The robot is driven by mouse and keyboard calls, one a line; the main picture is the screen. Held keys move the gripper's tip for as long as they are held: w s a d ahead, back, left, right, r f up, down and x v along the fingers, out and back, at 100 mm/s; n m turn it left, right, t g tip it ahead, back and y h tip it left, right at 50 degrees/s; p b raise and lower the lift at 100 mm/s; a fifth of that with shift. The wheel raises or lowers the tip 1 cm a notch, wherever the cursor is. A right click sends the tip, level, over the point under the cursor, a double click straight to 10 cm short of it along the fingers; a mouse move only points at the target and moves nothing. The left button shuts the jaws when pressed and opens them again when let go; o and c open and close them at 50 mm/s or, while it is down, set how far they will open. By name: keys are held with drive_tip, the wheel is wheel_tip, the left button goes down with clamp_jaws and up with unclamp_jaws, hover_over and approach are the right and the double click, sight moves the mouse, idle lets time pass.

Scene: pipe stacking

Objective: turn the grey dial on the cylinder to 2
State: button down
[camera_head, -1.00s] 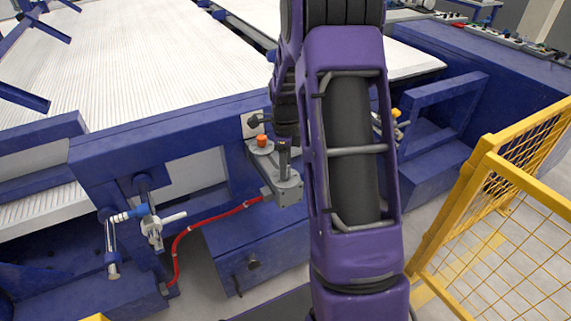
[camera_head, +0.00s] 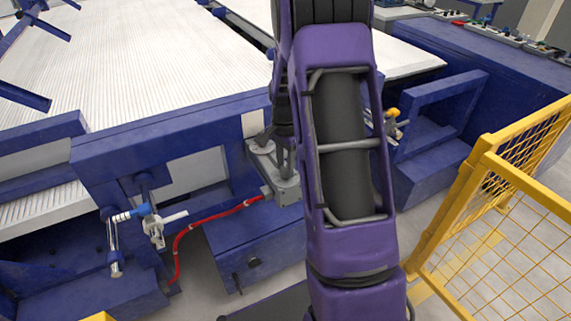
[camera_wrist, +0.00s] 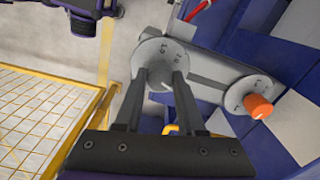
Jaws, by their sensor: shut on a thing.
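The grey dial (camera_wrist: 160,80) sits on a round, light grey plate (camera_wrist: 148,55) with small dark marks, at the upper middle of the wrist view. The marks are too small to read surely. My gripper (camera_wrist: 160,77) reaches up from the bottom edge, its two dark fingers shut on the dial from both sides. The fingers hide parts of the dial and plate. The grey housing (camera_wrist: 212,68) under the plate runs right to a second round plate with an orange knob (camera_wrist: 258,106). In the head view the housing (camera_head: 288,190) shows under my gripper (camera_head: 282,168); the orange knob is hidden there.
A red hose (camera_head: 215,218) runs left from the housing. Blue machine frames (camera_head: 170,140) surround it.

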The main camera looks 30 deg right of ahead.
drive_tip(key=n, duration=0.7)
drive_tip(key=n+p, duration=0.1)
drive_tip(key=n, duration=0.6)
idle(0.5)
drive_tip(key=c, duration=0.5)
unclamp_jaws()
drive_tip(key=shift+r, duration=0.1)
wheel_tip(320, 180, up, 17)
drive_tip(key=p, duration=0.2)
drive_tip(key=shift+r, duration=0.15)
